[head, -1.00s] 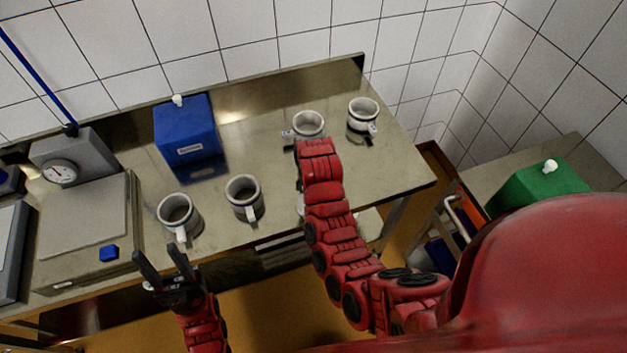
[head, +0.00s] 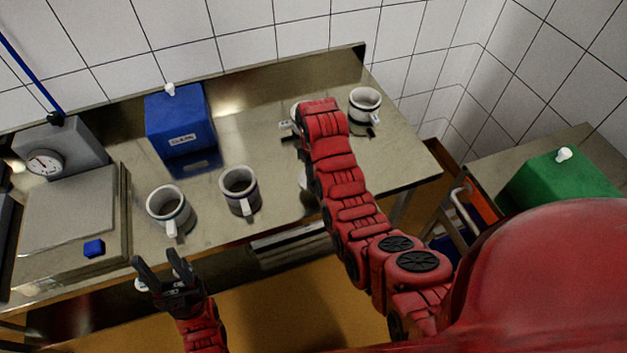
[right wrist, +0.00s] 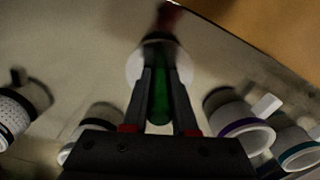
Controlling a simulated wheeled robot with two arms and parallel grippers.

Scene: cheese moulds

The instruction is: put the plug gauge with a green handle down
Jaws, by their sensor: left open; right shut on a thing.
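The plug gauge's green handle (right wrist: 158,102) stands between my right gripper's fingers in the right wrist view. My right gripper (right wrist: 160,78) is shut on it. The gauge's far end is blurred, above a pale round thing (right wrist: 178,62) that I cannot name surely. In the head view my right arm hides the gauge and the right gripper. My left gripper (head: 156,262) is open and empty, in front of the steel table's front edge.
A blue box (head: 180,125) stands at the back. A scale (head: 65,205) is at left, a green box (head: 560,185) at right.

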